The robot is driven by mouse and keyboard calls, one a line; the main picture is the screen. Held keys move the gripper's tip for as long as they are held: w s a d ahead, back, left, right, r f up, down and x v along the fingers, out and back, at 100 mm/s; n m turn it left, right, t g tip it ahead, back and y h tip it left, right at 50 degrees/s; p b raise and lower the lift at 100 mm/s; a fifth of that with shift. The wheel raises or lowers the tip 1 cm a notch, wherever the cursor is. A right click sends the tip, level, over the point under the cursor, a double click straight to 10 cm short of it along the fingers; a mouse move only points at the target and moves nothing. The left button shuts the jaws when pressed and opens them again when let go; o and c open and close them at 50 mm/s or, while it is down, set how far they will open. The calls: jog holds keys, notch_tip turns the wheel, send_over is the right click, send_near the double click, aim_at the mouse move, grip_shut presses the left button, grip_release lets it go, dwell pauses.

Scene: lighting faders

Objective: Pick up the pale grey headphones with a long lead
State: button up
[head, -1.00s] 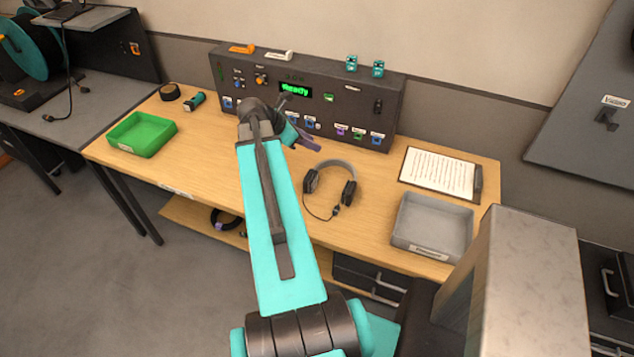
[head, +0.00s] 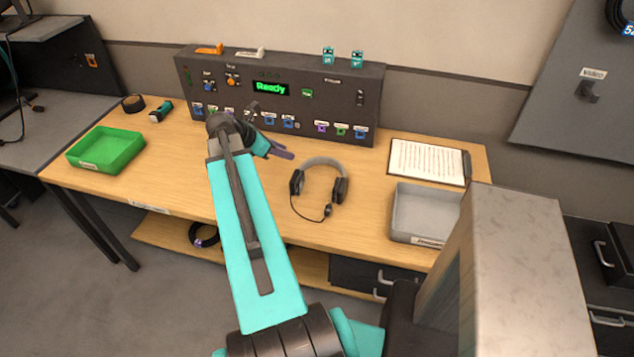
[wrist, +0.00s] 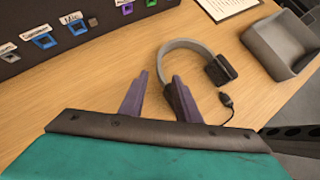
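The headphones (head: 322,163) lie on the wooden table, right of my arm in the head view. They have a pale grey band and dark ear cups, and a short stretch of dark lead ends in a plug. In the wrist view the headphones (wrist: 188,44) lie beyond the fingers. My gripper (wrist: 158,78) has two purple fingers standing apart with nothing between them. The right finger overlaps the left ear cup in that view; I cannot tell whether they touch. In the head view my gripper (head: 278,150) is partly hidden by my arm, left of the headphones.
A dark control panel (head: 280,75) stands along the table's back. A grey tray (head: 425,212) and a clipboard with paper (head: 428,161) are at the right. A green tray (head: 105,150) is at the left. The table (head: 375,215) is bare between the headphones and the grey tray.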

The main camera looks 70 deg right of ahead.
jog(key=shift+w, duration=0.1)
jog(key=p, duration=0.2)
send_near(306, 162)
jog(key=shift+x, duration=2.65)
jog(key=shift+w+d+r, duration=0.1)
jog(key=shift+d, duration=0.1)
jog(key=shift+p+x, duration=0.95)
jog(key=shift+x, duration=0.35)
jog(key=shift+p+x, duration=0.35)
jog(key=shift+x, duration=0.95)
jog(key=shift+a, duration=0.1)
grip_shut()
